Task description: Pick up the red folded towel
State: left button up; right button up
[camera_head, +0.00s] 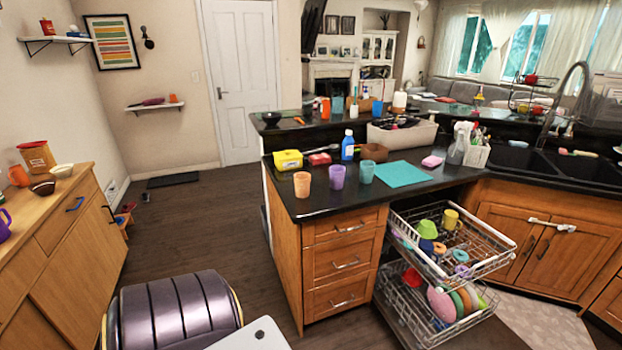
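A small red item (319,159) lies flat on the black counter of the island, between a yellow box (288,160) and a blue bottle (348,145). It looks like the red folded towel, but it is too small to be sure. A dark reddish flat item (153,101) also lies on the wall shelf at the left; I cannot tell whether it is cloth. Neither of my grippers is in view.
Orange (302,184), purple (337,177) and teal (367,171) cups stand along the counter's front, left of a teal mat (401,174). Pulled-out dish racks (470,240) jut out at the right. A wooden cabinet (75,235) stands left. The floor (225,225) between is clear.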

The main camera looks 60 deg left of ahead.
aim_at(316, 159)
jog(key=u, duration=1.6)
